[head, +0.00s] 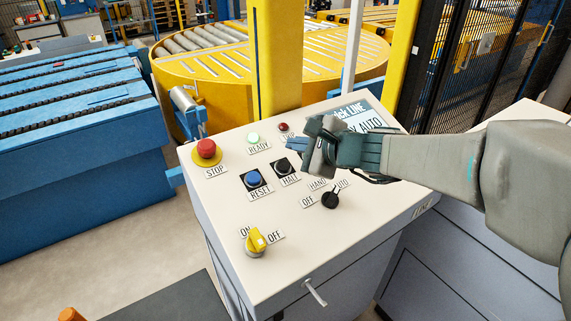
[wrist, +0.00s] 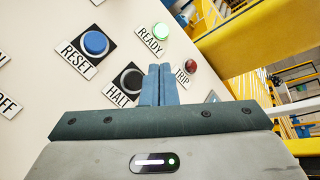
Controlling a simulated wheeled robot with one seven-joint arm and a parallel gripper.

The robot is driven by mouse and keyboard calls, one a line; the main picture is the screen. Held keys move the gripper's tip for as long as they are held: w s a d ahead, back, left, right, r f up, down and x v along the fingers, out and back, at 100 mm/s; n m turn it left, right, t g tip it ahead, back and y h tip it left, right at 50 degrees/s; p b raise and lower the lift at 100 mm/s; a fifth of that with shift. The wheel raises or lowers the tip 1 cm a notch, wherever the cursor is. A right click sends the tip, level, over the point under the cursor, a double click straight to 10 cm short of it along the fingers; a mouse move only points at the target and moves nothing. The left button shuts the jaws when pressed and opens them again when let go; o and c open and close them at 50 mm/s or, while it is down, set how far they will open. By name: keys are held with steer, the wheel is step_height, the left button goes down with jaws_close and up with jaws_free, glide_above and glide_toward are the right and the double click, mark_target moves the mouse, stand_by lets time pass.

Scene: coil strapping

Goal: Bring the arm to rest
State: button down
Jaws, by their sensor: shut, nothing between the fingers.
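My arm (head: 440,160) reaches in from the right in the head view, over a cream control panel (head: 225,195). My gripper (head: 290,143) is shut and empty, its fingers pointing left above the panel near the trip lamp and the black HALT button (head: 284,166). In the wrist view the closed fingers (wrist: 156,85) lie between the HALT button (wrist: 130,80) and the red TRIP lamp (wrist: 190,66). The green READY lamp (wrist: 160,31) is lit. I cannot tell whether the fingertips touch the panel.
The panel also holds a red STOP button (head: 206,149), a blue RESET button (head: 253,179), a black selector (head: 330,199) and a yellow ON/OFF switch (head: 256,242). A yellow post (head: 276,60) and turntable (head: 170,75) stand behind. A blue conveyor (head: 80,180) is left.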

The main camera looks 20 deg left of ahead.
steer(key=s+d+f+n+g+h, duration=0.1)
steer(key=s+d+f+n+h, duration=0.2)
steer(key=s+d, duration=0.3)
steer(key=s+d+f+n+g+h, duration=0.1)
steer(key=s+d+f+n+h, duration=0.2)
steer(key=d, duration=1)
steer(key=s+d+f+n+g+h, duration=0.1)
steer(key=s+d+f+n+h, duration=0.2)
steer(key=s+d+n+h, duration=0.2)
steer(key=s+d+n, duration=0.3)
steer(key=s+d, duration=0.1)
steer(key=shift+s+d+g, duration=0.25)
steer(key=shift+s+g, duration=0.15)
steer(key=c, duration=2.1)
jaws_free()
steer(key=shift+f, duration=0.1)
steer(key=shift+c, duration=0.2)
